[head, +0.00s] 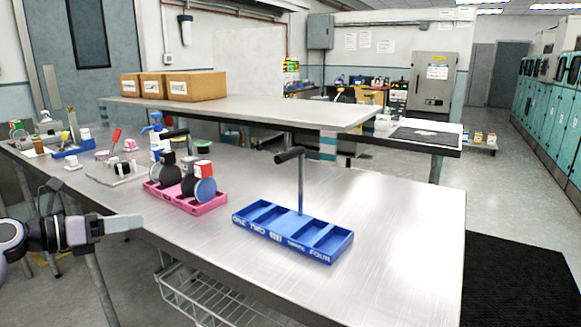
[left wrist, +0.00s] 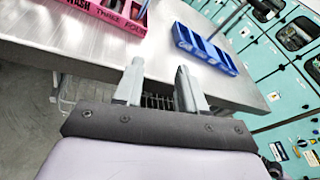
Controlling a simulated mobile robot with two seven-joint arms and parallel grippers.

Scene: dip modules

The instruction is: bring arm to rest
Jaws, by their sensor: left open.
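My left gripper (head: 122,224) is at the left of the head view, in front of the table's near edge, off to the left of the pink tray. In the left wrist view its two fingers (left wrist: 158,88) stand apart with nothing between them. The pink tray (head: 211,206) holds several dark round-headed items, one with a red top. The blue tray (head: 325,254) with a black-handled post stands to its right, and its compartments look empty. Both trays also show in the left wrist view, beyond the fingers. My right gripper is not in view.
The steel table (head: 400,215) is clear right of the blue tray. A wire basket (head: 205,296) hangs under it. Bottles, a rack and small items crowd its left end. Cardboard boxes (head: 196,86) stand on the raised shelf behind. A black mat (head: 515,285) lies on the floor at right.

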